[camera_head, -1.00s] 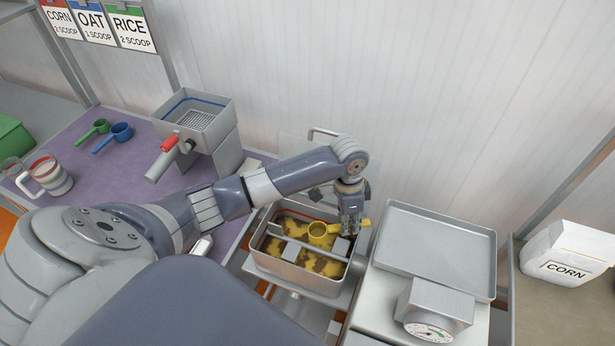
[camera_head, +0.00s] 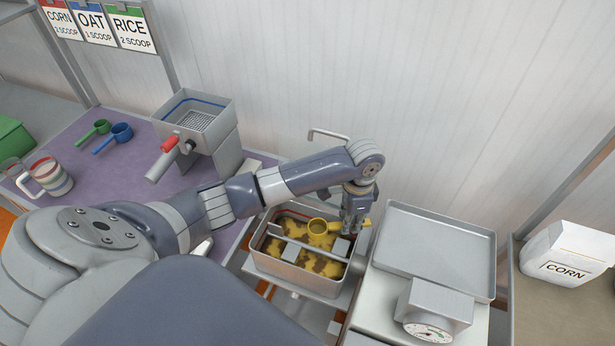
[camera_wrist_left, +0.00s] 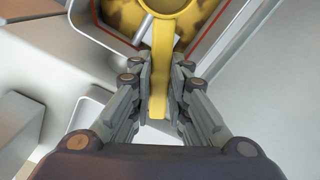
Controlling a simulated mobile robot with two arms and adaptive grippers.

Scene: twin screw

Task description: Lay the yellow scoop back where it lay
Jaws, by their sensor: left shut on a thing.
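The yellow scoop (camera_head: 318,227) is over the metal bin (camera_head: 291,275) with yellow and brown contents. Its handle points right. My left gripper (camera_head: 356,225) is shut on the handle, near the bin's right rim. In the left wrist view the scoop's handle (camera_wrist_left: 160,80) runs between the two fingers (camera_wrist_left: 160,95), and the cup is at the top, partly cut off by the frame. I cannot tell whether the scoop's cup touches the contents. My right gripper is not in view.
A scale with a tray (camera_head: 436,252) stands close to the bin's right. Green (camera_head: 95,130) and blue (camera_head: 116,134) scoops, a striped mug (camera_head: 48,178) and a grey hopper (camera_head: 200,125) sit on the purple mat at left. A CORN bag (camera_head: 568,252) stands far right.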

